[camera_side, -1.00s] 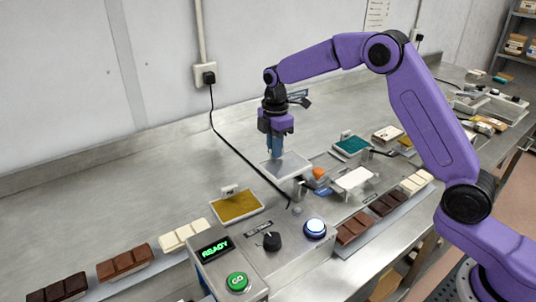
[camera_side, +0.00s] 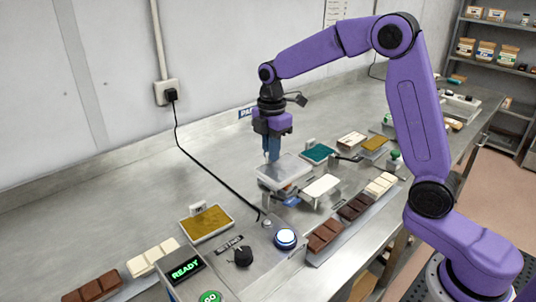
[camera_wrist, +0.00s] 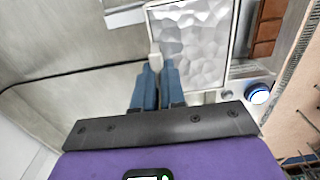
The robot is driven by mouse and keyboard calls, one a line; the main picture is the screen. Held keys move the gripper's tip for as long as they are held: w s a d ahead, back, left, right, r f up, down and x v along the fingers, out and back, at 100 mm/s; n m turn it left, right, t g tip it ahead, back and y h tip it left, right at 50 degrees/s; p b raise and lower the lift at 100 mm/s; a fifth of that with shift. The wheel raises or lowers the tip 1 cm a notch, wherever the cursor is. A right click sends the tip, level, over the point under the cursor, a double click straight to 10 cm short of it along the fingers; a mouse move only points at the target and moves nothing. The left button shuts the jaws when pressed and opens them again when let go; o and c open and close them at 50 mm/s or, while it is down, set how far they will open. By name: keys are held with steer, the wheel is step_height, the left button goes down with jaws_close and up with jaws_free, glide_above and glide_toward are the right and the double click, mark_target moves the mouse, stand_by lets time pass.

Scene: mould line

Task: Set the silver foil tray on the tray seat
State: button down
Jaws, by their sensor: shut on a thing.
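The silver foil tray (camera_side: 284,172) hangs from my gripper (camera_side: 272,158), level or nearly so, over the metal station beside a white plate (camera_side: 321,187). In the wrist view the tray's dimpled silver floor (camera_wrist: 205,42) and pale rim show. My gripper (camera_wrist: 160,62) is shut on a small pale tab (camera_wrist: 155,58) at the tray's edge. A gap to the station below seems to show, but its size is hard to tell. Which part is the tray seat I cannot tell; the tray covers part of the station.
A gold tray (camera_side: 208,222) lies front left, a teal tray (camera_side: 318,153) behind. Chocolate bars (camera_side: 325,236) line a strip on the right. A control box with a READY display (camera_side: 186,267), a dark knob (camera_side: 243,257) and a blue-ringed button (camera_side: 285,238) stands in front. A black cable crosses the bench.

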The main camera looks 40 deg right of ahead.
steer(key=w+d+f, duration=0.5)
steer(key=w+d, duration=0.3)
steer(key=d, duration=0.4)
steer(key=shift+f, duration=2.9)
steer(key=shift+f, duration=0.25)
steer(key=c, duration=1.1)
jaws_free()
